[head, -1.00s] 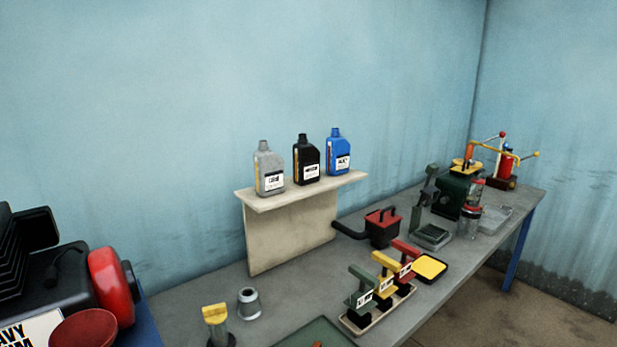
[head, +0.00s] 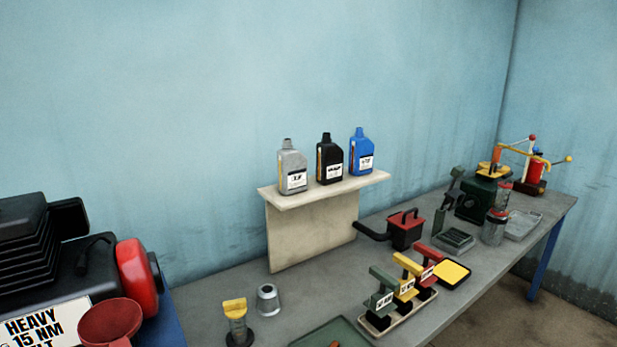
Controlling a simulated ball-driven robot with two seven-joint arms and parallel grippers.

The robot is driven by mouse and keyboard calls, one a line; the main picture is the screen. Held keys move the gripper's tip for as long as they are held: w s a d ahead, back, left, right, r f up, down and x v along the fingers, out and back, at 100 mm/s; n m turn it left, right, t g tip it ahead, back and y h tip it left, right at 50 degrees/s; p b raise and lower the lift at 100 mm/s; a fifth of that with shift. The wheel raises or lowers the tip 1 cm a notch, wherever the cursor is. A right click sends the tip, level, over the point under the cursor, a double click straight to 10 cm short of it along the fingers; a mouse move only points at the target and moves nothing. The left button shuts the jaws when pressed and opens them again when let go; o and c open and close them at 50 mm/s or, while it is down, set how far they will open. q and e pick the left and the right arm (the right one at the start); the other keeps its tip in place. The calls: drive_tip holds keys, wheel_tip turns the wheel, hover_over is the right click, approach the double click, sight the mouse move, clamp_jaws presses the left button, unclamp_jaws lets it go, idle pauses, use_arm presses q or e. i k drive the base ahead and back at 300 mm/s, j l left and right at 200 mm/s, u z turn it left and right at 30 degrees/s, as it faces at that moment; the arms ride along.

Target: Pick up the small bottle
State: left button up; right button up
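Neither gripper is in the head view. Which item the task calls the small bottle is not clear from the picture. Three larger bottles stand upright on the raised shelf: a grey one (head: 292,168), a black one (head: 329,160) and a blue one (head: 361,153). Each has a white label and a cap.
A short metal cylinder (head: 268,300) stands near the yellow-topped container. A rack with green, yellow and red handles (head: 398,317), a red box (head: 406,230) and a clear red-topped jar (head: 494,228) are rightward. A black-and-red machine (head: 60,265) and red funnel (head: 110,322) are left.

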sight(361, 148)
drive_tip(key=k+l+u, duration=0.1)
drive_tip(key=u, duration=1.2)
drive_tip(key=z, duration=1.4)
drive_tip(key=l+u, duration=0.1)
drive_tip(key=u, duration=0.55)
drive_tip(key=i+l+u, duration=0.1)
drive_tip(key=l+u, duration=0.9)
